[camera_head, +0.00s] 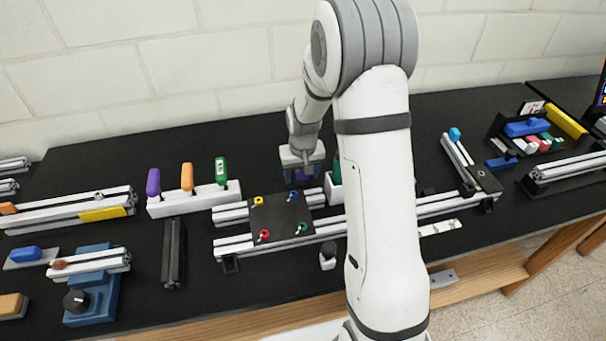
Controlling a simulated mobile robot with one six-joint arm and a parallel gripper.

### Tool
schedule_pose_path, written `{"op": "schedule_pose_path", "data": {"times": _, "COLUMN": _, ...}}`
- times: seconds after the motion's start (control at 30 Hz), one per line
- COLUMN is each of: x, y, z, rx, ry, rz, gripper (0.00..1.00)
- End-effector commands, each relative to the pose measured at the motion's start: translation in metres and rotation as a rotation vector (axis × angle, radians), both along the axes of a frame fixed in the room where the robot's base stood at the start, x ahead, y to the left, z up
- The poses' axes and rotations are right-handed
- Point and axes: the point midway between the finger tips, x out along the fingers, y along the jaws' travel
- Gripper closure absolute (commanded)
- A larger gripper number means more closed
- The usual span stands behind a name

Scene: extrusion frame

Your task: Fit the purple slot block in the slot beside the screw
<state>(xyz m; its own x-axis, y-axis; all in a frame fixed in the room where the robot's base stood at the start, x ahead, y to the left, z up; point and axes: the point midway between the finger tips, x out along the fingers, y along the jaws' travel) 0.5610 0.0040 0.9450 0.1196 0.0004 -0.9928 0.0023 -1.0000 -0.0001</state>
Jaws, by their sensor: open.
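My gripper (303,174) is at the back middle of the table, pointing down behind the dark plate. It is open. A small purple piece (298,179), likely the purple slot block, shows just under and between the fingers; I cannot tell whether they touch it. An aluminium extrusion (60,212) at the left has a slot along it. A small silver screw head (99,196) sits on this extrusion, with a yellow block (102,214) in front of it. I cannot tell for sure which slot the task means.
A white rack (195,202) holds purple, orange and green handles left of my gripper. A dark plate (280,218) with coloured screws lies on rails in front. A blue fixture (93,292) with a black knob stands front left. A black tray (535,135) of coloured parts is back right.

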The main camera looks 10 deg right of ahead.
Motion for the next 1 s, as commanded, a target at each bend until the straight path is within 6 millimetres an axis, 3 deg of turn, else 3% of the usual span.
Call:
{"op": "schedule_pose_path", "data": {"times": 0.37, "x": 0.001, "y": -0.0004, "z": -0.0097, "rx": 0.0, "ry": -0.001, "rz": -0.001, "gripper": 0.4}}
{"op": "schedule_pose_path", "data": {"times": 1.0, "x": 0.001, "y": -0.001, "z": -0.0091, "rx": 0.0, "ry": -0.001, "rz": -0.002, "gripper": 0.91}}
